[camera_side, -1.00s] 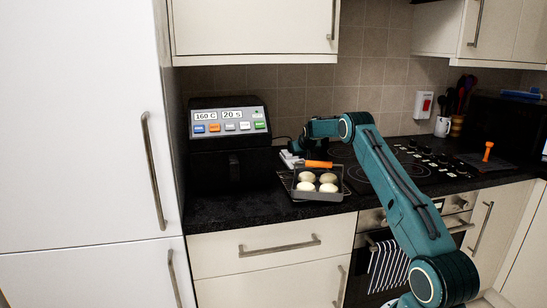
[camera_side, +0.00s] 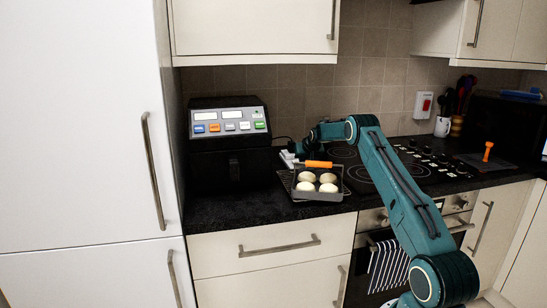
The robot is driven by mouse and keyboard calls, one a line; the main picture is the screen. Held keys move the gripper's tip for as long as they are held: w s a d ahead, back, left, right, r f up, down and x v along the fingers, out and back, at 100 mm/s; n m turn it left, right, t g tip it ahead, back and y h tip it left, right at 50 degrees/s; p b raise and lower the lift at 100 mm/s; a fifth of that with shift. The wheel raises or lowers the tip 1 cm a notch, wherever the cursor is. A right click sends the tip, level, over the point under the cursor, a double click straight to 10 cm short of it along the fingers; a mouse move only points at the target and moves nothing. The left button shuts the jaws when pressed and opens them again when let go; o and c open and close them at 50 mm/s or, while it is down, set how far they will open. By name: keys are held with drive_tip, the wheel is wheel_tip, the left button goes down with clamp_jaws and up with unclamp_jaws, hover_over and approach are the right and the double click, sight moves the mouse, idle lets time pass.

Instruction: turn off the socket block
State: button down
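The socket block (camera_side: 288,157) is a small white block on the black worktop, right of the black appliance and behind the pan of buns. Part of it is hidden, and its switch is too small to make out. My gripper (camera_side: 299,149) is low over the worktop, right beside the block. I cannot tell whether they touch, or whether its fingers are open or shut. The black appliance (camera_side: 230,165) has a panel of coloured buttons, and its two display windows (camera_side: 222,115) are blank.
A dark pan (camera_side: 318,196) with several pale buns and an orange handle (camera_side: 319,164) sits in front of my gripper. The hob (camera_side: 385,165) lies under my arm. A white wall switch with a red rocker (camera_side: 423,104) is at the right. The front worktop (camera_side: 235,208) is clear.

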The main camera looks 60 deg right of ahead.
drive_tip(key=shift+s+f, duration=0.25)
drive_tip(key=shift+f, duration=0.4)
drive_tip(key=shift+a, duration=0.1)
drive_tip(key=shift+w+a+r, duration=0.1)
drive_tip(key=shift+w+a, duration=0.6)
drive_tip(key=shift+r, duration=0.1)
drive_tip(key=r, duration=0.5)
drive_tip(key=shift+s+d+r, duration=0.1)
drive_tip(key=shift+s+d, duration=0.15)
drive_tip(key=shift+d, duration=0.05)
drive_tip(key=v, duration=0.9)
drive_tip(key=shift+s+r, duration=0.2)
drive_tip(key=shift+r, duration=0.1)
